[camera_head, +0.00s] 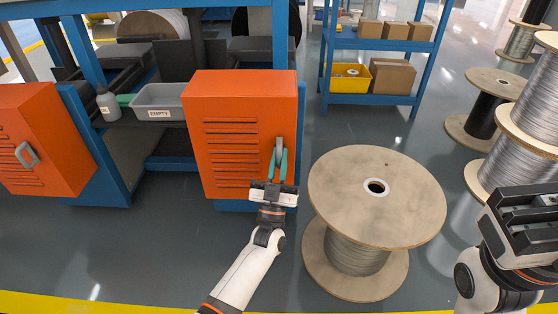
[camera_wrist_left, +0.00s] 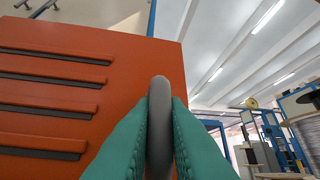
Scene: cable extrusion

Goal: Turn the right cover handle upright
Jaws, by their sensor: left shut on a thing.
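The right cover (camera_head: 240,95) is an orange louvred box front. Its grey handle (camera_head: 279,150) is near the right edge and looks roughly upright. My left gripper (camera_head: 278,162) reaches up from below, with its teal fingers on either side of the handle. In the left wrist view the grey handle (camera_wrist_left: 160,110) stands nearly vertical, pinched between the teal fingers (camera_wrist_left: 160,135).
A left orange cover (camera_head: 40,125) has a tilted grey handle (camera_head: 27,155). A large wooden cable spool (camera_head: 345,195) stands close to the right of my left gripper. A grey "EMPTY" bin (camera_head: 160,97) and a bottle (camera_head: 107,104) sit between the covers. Floor is free at lower left.

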